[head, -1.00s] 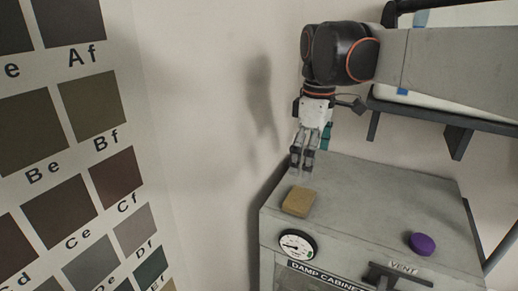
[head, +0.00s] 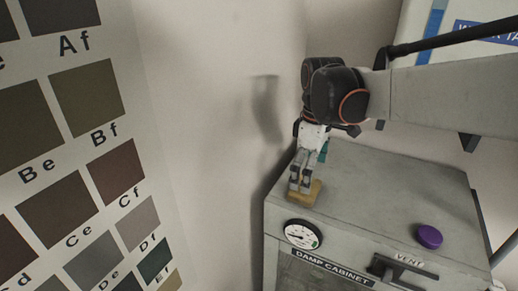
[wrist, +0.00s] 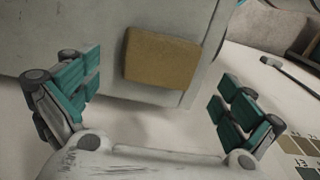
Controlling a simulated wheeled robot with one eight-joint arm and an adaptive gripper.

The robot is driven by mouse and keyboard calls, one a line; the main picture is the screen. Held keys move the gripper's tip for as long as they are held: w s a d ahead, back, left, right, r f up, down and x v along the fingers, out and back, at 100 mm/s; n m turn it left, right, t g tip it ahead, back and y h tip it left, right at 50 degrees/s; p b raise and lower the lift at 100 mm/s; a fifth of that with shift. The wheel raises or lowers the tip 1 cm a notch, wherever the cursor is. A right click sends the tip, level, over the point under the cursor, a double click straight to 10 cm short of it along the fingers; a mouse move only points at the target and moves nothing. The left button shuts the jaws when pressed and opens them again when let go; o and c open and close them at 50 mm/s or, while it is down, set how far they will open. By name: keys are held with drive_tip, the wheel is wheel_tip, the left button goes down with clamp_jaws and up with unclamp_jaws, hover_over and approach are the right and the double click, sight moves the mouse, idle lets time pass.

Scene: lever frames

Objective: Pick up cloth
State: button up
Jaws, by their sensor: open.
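The cloth is a folded tan-yellow block (head: 313,194) on the top of the damp cabinet, near its front left corner. In the wrist view the cloth (wrist: 161,59) lies between and beyond the two finger pads, off toward the upper middle. My gripper (head: 301,188) points down over the cloth in the head view and hides part of it. In the wrist view my gripper (wrist: 157,93) has its teal pads wide apart with nothing between them. I cannot tell the exact height left between the fingertips and the cloth.
The grey damp cabinet (head: 385,195) has a dial gauge (head: 303,234), a vent handle (head: 400,268) and a purple knob or lid (head: 429,236). A wall stands close on the left, bearing a colour chart (head: 75,150). The cabinet top right of the cloth is clear.

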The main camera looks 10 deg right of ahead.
drive_tip(key=shift+w+f, duration=0.1)
drive_tip(key=shift+f, duration=2)
drive_tip(key=c, duration=1.1)
drive_tip(key=shift+o, duration=0.2)
drive_tip(key=shift+a+r, duration=0.1)
wheel_tip(320, 180, up, 20)
drive_tip(key=shift+a, duration=0.1)
